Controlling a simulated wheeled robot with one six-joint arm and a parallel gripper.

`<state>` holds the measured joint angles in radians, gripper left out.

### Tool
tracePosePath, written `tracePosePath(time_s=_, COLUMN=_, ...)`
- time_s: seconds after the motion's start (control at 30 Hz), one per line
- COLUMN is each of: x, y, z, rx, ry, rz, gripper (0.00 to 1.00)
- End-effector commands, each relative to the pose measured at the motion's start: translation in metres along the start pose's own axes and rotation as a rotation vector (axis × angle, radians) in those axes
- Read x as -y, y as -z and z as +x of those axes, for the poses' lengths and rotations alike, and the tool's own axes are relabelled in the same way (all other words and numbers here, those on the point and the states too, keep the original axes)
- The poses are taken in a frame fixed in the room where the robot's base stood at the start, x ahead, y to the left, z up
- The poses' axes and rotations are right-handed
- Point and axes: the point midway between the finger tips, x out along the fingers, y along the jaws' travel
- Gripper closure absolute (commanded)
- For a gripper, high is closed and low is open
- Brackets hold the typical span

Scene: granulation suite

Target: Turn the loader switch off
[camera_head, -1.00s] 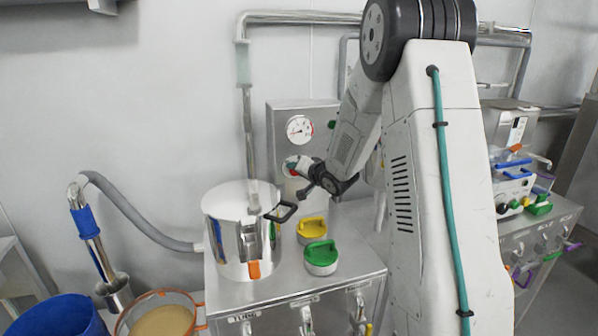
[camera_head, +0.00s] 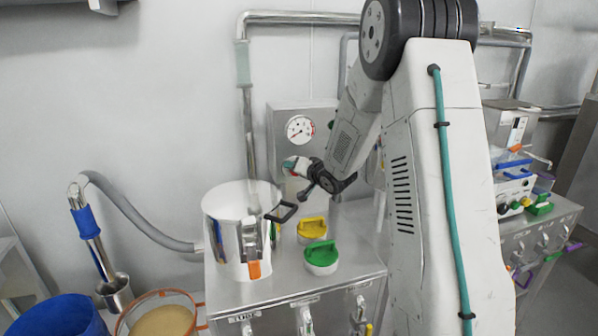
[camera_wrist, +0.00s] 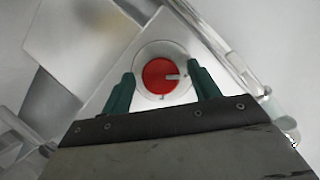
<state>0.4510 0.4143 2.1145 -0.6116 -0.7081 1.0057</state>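The loader switch (camera_wrist: 158,76) shows in the wrist view as a round red knob with a pale pointer, set in a light round plate. The pointer points to the right in that view. My gripper (camera_wrist: 160,82) has its two green fingers apart, one on each side of the knob. I cannot tell whether the fingers touch it. In the head view my gripper (camera_head: 290,165) is at the front of the grey control panel (camera_head: 285,118), below the gauge. The knob is hidden there by my gripper.
A steel vessel (camera_head: 228,215) with a black handle stands on the steel cabinet (camera_head: 285,287). Yellow (camera_head: 312,228) and green-handled (camera_head: 321,255) round pieces sit beside it. A gauge (camera_head: 300,129) is above my gripper. A vertical pipe (camera_head: 249,140) runs left of the panel.

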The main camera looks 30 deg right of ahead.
Motion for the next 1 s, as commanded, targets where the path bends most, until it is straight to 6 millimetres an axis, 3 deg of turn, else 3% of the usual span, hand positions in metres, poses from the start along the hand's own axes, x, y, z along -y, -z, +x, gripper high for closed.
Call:
tracePosePath(time_s=0.27, x=0.001, y=0.001, z=-0.009, rx=-0.001, ry=0.001, rz=0.000, gripper=0.39)
tracePosePath(time_s=0.5, x=0.001, y=0.001, z=-0.051, rx=-0.002, ry=0.001, rz=-0.001, gripper=0.39)
tracePosePath(time_s=0.7, x=0.000, y=0.001, z=-0.074, rx=-0.001, ry=0.000, rz=0.000, gripper=0.39)
tracePosePath(time_s=1.0, x=0.000, y=0.000, z=-0.078, rx=0.000, ry=0.000, rz=0.000, gripper=0.39)
